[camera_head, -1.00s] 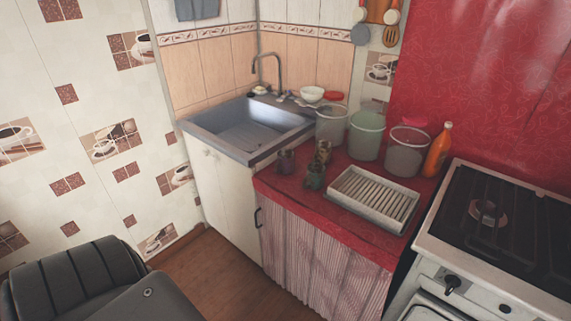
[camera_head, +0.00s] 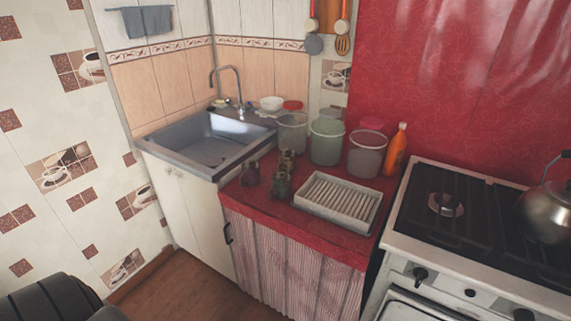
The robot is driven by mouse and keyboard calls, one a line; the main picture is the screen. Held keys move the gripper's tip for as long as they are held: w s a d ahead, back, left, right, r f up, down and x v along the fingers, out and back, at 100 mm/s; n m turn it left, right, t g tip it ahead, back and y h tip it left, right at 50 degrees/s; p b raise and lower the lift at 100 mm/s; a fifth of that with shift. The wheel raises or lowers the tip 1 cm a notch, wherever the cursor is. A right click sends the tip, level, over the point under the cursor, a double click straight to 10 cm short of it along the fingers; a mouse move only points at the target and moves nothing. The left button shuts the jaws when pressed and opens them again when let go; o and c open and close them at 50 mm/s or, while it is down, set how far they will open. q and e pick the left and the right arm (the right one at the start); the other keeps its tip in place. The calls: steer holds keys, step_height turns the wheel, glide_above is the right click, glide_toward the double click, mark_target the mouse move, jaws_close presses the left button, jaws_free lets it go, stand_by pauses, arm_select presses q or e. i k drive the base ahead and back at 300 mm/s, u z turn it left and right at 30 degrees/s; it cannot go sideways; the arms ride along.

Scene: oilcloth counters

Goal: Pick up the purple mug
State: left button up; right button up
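The purple mug (camera_head: 250,173) looks like the small dark purplish one, standing at the left end of the red counter (camera_head: 236,193) near the sink. A dark green mug (camera_head: 279,186) stands to its right and nearer the front. A brownish mug (camera_head: 288,160) stands behind the green one. All are small and dim in this view. Neither of my grippers is in view, so I cannot see whether they are open or shut.
A white dish rack (camera_head: 338,203) stands right of the mugs. Several translucent buckets (camera_head: 327,143) and an orange bottle (camera_head: 396,150) stand behind it. The sink (camera_head: 208,143) is at left, the stove (camera_head: 440,222) with a kettle (camera_head: 548,212) at right. Visible floor (camera_head: 195,285) is clear.

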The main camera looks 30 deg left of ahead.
mark_target(251, 175)
steer(key=u, duration=1.3)
steer(key=k, duration=0.6)
steer(key=z, duration=0.6)
steer(key=i, duration=1.45)
steer(key=z, duration=0.15)
